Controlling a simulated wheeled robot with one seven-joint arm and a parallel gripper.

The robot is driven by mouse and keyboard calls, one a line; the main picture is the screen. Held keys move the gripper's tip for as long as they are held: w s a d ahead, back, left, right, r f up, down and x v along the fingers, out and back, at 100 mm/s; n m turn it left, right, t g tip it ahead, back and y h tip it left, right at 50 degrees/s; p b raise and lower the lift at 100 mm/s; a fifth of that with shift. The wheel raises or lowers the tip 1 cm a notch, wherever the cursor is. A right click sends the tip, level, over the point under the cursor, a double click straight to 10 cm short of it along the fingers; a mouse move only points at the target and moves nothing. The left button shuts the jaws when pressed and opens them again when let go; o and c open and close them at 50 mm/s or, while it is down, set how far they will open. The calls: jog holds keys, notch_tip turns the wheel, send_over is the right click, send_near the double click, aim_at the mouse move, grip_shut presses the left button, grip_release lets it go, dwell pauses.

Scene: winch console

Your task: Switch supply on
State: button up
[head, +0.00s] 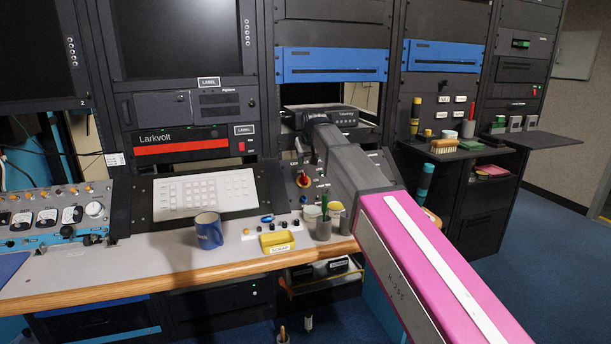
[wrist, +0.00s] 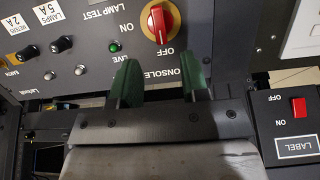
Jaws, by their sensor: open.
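The wrist view shows the panel upside down. The bar runs roughly up and down in that view, with an OFF mark just below the knob; the lettering "CONSOLE" below that is partly hidden. In the head view the red and yellow knob (head: 303,180) sits on the panel right of the keyboard. My gripper (wrist: 160,85) is open and empty, its green fingers apart. It is near the panel and clear of the knob. In the head view its fingertips cannot be made out.
A green lamp (wrist: 114,46) and black knobs (wrist: 62,44) share the panel. A separate red rocker (wrist: 298,107) is at the right. On the desk stand a blue mug (head: 208,231), a yellow tray (head: 277,243) and a grey pen cup (head: 322,229).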

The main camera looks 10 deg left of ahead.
aim_at(305, 176)
jog(key=x, duration=0.7)
jog(key=shift+w+f, duration=0.1)
jog(key=shift+f, duration=0.1)
grip_shut()
